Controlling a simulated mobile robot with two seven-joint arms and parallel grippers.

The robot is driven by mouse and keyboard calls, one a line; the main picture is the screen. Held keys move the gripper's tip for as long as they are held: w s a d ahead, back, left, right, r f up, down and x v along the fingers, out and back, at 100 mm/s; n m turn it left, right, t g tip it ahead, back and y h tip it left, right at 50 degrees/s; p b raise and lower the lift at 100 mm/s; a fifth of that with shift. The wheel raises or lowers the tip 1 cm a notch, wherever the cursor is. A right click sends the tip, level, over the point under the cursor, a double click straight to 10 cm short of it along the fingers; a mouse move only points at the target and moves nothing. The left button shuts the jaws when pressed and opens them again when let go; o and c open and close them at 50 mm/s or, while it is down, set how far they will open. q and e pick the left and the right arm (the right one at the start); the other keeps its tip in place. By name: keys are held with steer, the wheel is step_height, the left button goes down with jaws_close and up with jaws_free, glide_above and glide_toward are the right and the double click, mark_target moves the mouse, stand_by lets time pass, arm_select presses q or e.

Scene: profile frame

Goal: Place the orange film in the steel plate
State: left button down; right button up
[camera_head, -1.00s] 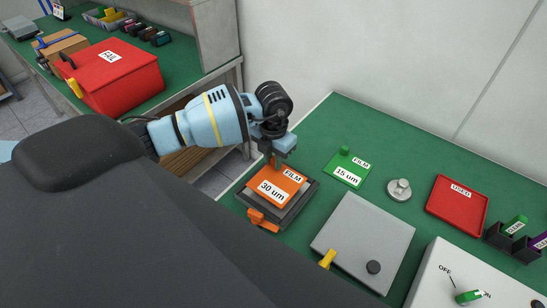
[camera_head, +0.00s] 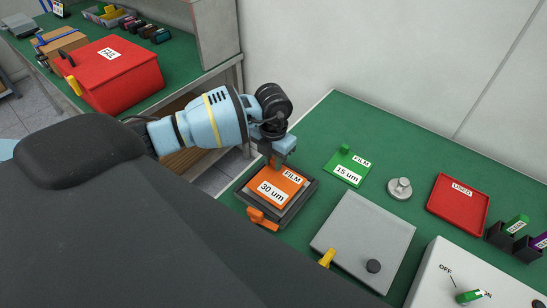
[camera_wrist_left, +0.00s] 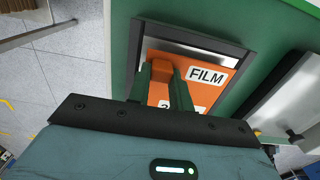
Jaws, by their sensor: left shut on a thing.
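The orange film (camera_head: 275,188), marked "30 um", is at the dark-framed steel plate (camera_head: 300,203) at the table's left end. In the left wrist view the film (camera_wrist_left: 207,75) lies over most of the plate, with a bare steel strip (camera_wrist_left: 190,38) along the far side. My left gripper (camera_head: 278,162) is above the film's back edge. Its fingers (camera_wrist_left: 163,85) are shut on the film's orange grip block. The film appears within the frame, flat or nearly so; I cannot tell whether it touches the steel. My right gripper is not in view.
An orange lever (camera_head: 262,219) is at the frame's front. A green film (camera_head: 346,167), a round metal weight (camera_head: 399,189), a red tray (camera_head: 458,204) and a grey plate (camera_head: 363,238) stand to the right. A switch box (camera_head: 470,280) is at the lower right.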

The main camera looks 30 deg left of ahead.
arm_select(q)
steer(key=shift+f, duration=0.85)
steer(key=c, duration=1.2)
jaws_free()
step_height(320, 180, up, 8)
steer(key=shift+f, duration=0.1)
